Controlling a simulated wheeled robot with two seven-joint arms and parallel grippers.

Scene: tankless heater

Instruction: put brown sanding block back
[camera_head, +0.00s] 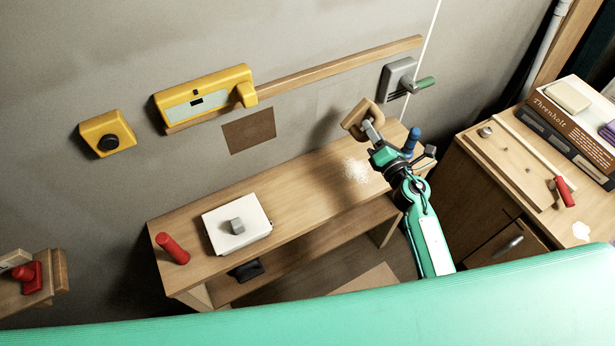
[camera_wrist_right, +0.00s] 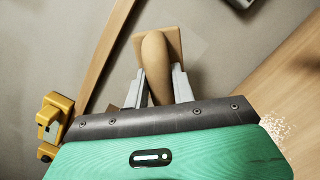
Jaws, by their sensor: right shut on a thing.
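The brown sanding block (camera_head: 358,117) is in my right gripper (camera_head: 372,131), raised above the right end of the wooden bench (camera_head: 305,190), near the wall. In the right wrist view, the fingers of the right gripper (camera_wrist_right: 159,88) close on both sides of the block's rounded tan handle (camera_wrist_right: 156,62). The flat brown base of the block (camera_wrist_right: 174,42) shows beyond the handle, towards the wall. I cannot tell whether it touches the wall. My left gripper is not in view.
On the wall are a brown square (camera_head: 249,130), a yellow box (camera_head: 205,97), a wooden rail (camera_head: 340,66) and a grey box with a green handle (camera_head: 398,77). A blue object (camera_head: 411,141) stands close to my right gripper. Pale dust (camera_head: 356,170) lies on the bench.

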